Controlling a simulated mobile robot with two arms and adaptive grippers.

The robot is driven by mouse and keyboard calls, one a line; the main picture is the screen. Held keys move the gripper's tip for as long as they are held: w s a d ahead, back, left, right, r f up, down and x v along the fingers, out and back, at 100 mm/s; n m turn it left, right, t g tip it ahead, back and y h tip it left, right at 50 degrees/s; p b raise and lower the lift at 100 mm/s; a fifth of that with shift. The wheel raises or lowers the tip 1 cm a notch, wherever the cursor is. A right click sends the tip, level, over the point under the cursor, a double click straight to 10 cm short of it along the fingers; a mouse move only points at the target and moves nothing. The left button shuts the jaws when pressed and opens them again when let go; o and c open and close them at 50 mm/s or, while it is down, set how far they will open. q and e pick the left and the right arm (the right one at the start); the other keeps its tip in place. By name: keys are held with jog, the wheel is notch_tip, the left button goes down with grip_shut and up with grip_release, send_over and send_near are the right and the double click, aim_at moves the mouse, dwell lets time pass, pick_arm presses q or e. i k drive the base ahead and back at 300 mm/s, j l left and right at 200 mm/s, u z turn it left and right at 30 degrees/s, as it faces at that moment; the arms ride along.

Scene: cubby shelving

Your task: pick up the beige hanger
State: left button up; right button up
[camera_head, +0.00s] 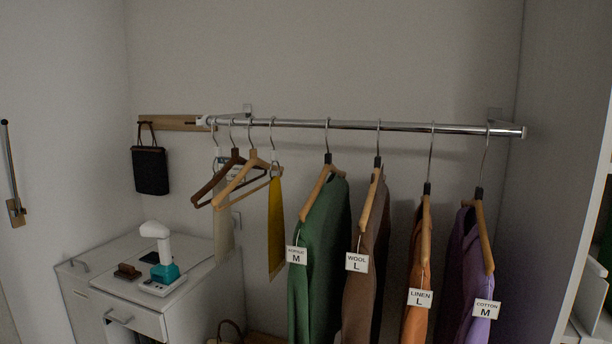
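The beige hanger (234,182) hangs empty by its metal hook from the chrome rail (385,126), toward the rail's left end. A dark brown hanger (217,179) hangs just left of it, partly overlapped by it. A yellow cloth (276,228) hangs close on its right from a separate hook, and a pale cloth (223,225) hangs behind the two hangers. Neither of my grippers shows in the head view.
Right along the rail hang a green garment (325,255), a brown one (375,255), an orange one (417,265) and a purple one (462,265), all tagged. A white cabinet (200,300) stands lower left. A black bag (150,170) hangs on the wall.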

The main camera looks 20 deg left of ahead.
aim_at(254, 161)
jog(key=u, duration=0.9)
jog(key=z, duration=0.5)
jog(key=j+z, duration=0.1)
jog(key=z, duration=0.9)
jog(key=k+z, duration=0.1)
jog(key=z, duration=0.85)
jog(key=k+z, duration=0.1)
jog(key=z, duration=0.4)
jog(key=u, duration=2.8)
jog(key=z, duration=0.5)
jog(key=i+j+z, duration=0.15)
jog(key=j+z, duration=1.65)
jog(key=l, duration=0.1)
